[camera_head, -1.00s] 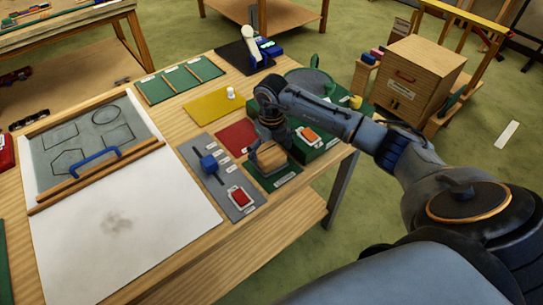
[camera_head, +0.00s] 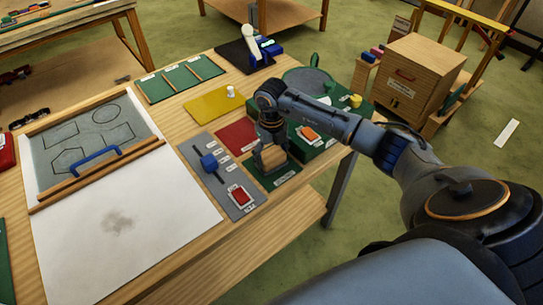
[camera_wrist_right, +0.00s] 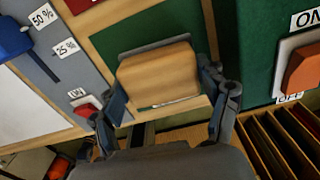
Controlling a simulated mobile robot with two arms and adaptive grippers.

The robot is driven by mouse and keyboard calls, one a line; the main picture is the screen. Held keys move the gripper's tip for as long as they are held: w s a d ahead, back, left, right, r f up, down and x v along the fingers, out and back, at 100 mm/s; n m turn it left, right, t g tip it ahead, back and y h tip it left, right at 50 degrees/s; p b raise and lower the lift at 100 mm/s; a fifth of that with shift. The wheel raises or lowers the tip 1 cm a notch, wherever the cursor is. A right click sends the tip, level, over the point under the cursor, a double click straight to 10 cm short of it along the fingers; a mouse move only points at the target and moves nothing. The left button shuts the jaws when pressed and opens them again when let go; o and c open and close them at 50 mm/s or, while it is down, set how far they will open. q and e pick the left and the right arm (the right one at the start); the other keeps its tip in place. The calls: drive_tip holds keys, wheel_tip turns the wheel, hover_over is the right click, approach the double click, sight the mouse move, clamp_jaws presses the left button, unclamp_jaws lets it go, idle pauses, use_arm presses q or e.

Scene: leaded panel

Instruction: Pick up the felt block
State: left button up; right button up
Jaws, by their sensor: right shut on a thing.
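The felt block (camera_head: 274,156) is a tan, wood-coloured block over the green mat at the front right of the table. In the right wrist view the block (camera_wrist_right: 158,76) shows a pale tan face with a dark grey layer along its far edge. My right gripper (camera_head: 270,160) is shut on it, with one finger on each side; the fingers also show in the wrist view (camera_wrist_right: 163,88). I cannot tell whether the block touches the green mat (camera_head: 287,179) or is just above it. My left gripper is not in view.
A grey panel with a blue slider (camera_head: 209,161) and a red switch (camera_head: 240,195) lies left of the block. A green box with an orange switch (camera_head: 308,134) stands just right of it. A white sheet (camera_head: 125,245) covers the front left.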

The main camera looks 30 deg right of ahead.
drive_tip(key=shift+w+r+b, duration=0.1)
drive_tip(key=shift+r+b, duration=0.45)
drive_tip(key=shift+r, duration=0.05)
drive_tip(key=shift+r+b, duration=0.7)
drive_tip(key=s+a+r+b, duration=0.3)
drive_tip(key=s+r+b, duration=0.1)
drive_tip(key=s+r, duration=0.6)
drive_tip(key=s, duration=0.3)
drive_tip(key=shift+s+a+r, duration=0.15)
drive_tip(key=shift+s+a, duration=0.2)
